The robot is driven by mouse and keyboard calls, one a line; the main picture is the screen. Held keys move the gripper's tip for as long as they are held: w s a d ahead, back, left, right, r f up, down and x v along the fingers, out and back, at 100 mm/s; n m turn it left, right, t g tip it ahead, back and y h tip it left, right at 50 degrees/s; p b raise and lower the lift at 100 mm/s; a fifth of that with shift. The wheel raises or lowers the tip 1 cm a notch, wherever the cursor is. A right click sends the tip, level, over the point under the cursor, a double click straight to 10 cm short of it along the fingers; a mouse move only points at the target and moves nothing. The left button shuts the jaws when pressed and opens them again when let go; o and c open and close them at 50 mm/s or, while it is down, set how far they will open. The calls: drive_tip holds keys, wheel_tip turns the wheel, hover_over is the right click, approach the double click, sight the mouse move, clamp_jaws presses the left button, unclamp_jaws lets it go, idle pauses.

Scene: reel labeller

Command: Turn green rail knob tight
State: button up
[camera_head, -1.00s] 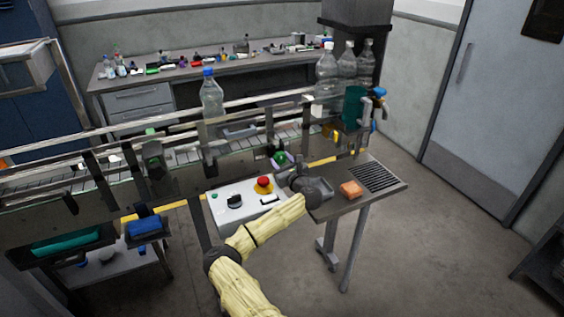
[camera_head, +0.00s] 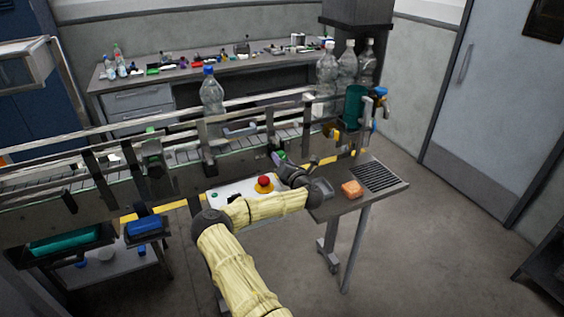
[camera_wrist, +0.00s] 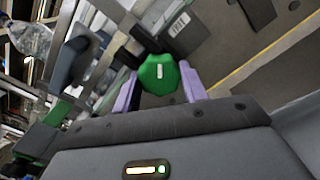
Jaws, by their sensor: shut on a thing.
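The green rail knob (camera_wrist: 158,75) is an octagon-like green knob with a white mark on its face. It is near the top middle of the wrist view. My gripper (camera_wrist: 160,92) has its two purple fingers on either side of the knob and is shut on it. In the head view my gripper (camera_head: 276,160) is at the front of the conveyor rail, and only a bit of the green knob (camera_head: 282,155) shows beside the fingers. The knob's stem is hidden.
A control box with a red button (camera_head: 264,183) lies just below my gripper, partly behind my arm. An orange sponge-like block (camera_head: 351,188) sits on the side table (camera_head: 393,190). A bottle with a blue cap (camera_head: 211,92) stands on the conveyor.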

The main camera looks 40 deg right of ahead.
drive_tip(key=m+b, duration=0.1)
drive_tip(key=m, duration=0.5)
drive_tip(key=m+b, duration=0.2)
drive_tip(key=m, duration=0.5)
drive_tip(key=shift+s+f, duration=0.1)
drive_tip(key=shift+f, duration=0.1)
idle(0.3)
drive_tip(key=o, duration=1)
drive_tip(key=shift+r, duration=0.1)
drive_tip(key=shift+c, duration=0.2)
drive_tip(key=b+v, duration=0.4)
drive_tip(key=v, duration=1.3)
drive_tip(key=shift+s+b, duration=0.2)
drive_tip(key=shift+b, duration=0.15)
drive_tip(key=shift+d, duration=0.1)
